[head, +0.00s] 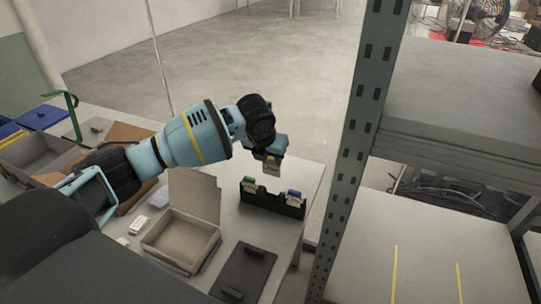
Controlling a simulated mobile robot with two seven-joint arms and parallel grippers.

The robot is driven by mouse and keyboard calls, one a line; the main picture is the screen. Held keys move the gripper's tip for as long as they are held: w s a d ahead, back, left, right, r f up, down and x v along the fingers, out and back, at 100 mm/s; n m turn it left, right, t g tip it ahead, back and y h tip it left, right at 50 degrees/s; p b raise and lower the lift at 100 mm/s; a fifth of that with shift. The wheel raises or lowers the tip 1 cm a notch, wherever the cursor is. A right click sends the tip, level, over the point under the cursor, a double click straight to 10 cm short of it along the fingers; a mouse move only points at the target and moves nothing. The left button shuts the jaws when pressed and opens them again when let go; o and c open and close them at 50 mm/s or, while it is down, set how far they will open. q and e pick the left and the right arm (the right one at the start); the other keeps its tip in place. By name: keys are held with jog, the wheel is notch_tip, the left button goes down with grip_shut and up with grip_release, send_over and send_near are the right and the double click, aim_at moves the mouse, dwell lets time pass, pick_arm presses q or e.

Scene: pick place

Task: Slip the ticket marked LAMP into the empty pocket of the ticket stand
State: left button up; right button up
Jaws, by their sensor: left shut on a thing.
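My left gripper (271,155) comes in from the left and is shut on a small pale ticket (272,167) with a yellowish top; its marking is too small to read. It holds the ticket above and behind the black ticket stand (271,203), apart from it. A ticket with a green top (249,183) stands in the stand's left end and one with a blue top (293,197) in its right end. The middle of the stand between them looks empty. My right gripper is not in view.
An open grey box (181,240) with a raised lid stands left of the stand. A dark tray (244,271) lies in front. Small white pieces (159,197) lie left of the box. A metal shelf post (352,150) rises to the right of the table (225,235).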

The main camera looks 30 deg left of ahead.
aim_at(271, 174)
pick_arm(q)
jog(key=shift+f, duration=0.15)
jog(key=shift+f, duration=1.05)
notch_tip(271, 174, down, 4)
jog(key=shift+r+b, duration=0.15)
jog(key=shift+b, duration=0.2)
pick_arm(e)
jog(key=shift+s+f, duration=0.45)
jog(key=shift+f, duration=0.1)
pick_arm(q)
jog(key=shift+w+r, duration=0.1)
jog(key=shift+r, duration=0.05)
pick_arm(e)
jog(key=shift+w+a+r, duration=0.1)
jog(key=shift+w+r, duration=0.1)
pick_arm(q)
jog(key=shift+f, duration=0.2)
jog(key=shift+f, duration=1.35)
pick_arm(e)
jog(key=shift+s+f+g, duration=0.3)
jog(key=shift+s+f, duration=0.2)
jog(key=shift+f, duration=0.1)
pick_arm(q)
jog(key=shift+f+b, duration=0.35)
jog(key=shift+f, duration=0.5)
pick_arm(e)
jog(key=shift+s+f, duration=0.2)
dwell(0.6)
